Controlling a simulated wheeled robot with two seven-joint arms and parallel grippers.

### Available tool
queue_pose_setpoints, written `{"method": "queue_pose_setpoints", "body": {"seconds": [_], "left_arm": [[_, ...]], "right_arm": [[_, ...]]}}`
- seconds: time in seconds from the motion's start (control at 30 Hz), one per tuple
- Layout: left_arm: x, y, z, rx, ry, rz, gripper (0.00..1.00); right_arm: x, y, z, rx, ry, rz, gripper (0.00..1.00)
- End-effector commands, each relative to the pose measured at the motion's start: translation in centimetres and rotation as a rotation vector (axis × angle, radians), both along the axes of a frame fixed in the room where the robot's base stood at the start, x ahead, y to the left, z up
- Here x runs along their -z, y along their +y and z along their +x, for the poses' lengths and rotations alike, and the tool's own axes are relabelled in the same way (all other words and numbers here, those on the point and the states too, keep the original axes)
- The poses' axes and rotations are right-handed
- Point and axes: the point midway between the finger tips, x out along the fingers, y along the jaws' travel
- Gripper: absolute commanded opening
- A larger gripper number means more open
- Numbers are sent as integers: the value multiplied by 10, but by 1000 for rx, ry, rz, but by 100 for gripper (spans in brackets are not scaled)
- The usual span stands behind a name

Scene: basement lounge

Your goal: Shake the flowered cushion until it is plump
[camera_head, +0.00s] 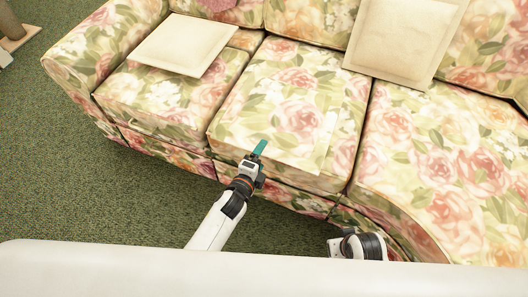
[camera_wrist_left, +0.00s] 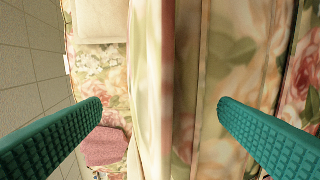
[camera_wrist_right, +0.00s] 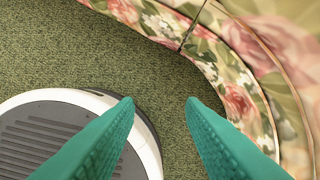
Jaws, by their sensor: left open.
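The flowered cushion (camera_head: 275,115) lies flat on the middle seat of the sofa and is patterned like it, so its outline is hard to make out. Its pale right edge shows in the head view. My left gripper (camera_head: 261,149) is at the cushion's front edge. In the left wrist view the fingers stand wide apart, with what looks like the cushion's edge (camera_wrist_left: 150,80) between them; I cannot tell whether they touch it. My right gripper (camera_wrist_right: 160,104) is open and empty above the floor; its fingers are hidden in the head view.
The flowered sofa (camera_head: 440,160) curves to the right. A cream cushion (camera_head: 185,45) lies on its left seat, another (camera_head: 405,40) leans on the backrest. A pink cushion (camera_wrist_left: 105,147) is further back. Green carpet (camera_head: 80,170) lies clear at left.

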Motion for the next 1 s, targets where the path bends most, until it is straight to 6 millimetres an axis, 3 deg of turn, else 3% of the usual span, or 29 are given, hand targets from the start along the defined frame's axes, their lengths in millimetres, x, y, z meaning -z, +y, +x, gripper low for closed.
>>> {"method": "queue_pose_setpoints", "body": {"seconds": [0.5, 0.93, 1.0], "left_arm": [[11, -11, 32, 0, 0, 0, 84], [12, -12, 35, 0, 1, -1, 84], [12, -12, 35, 0, 2, 0, 77]], "right_arm": [[-61, -1, 1, 5, -34, 2, 36], [-69, -1, 0, 7, -36, 1, 36], [-69, -1, 0, 7, -36, 1, 36]]}}
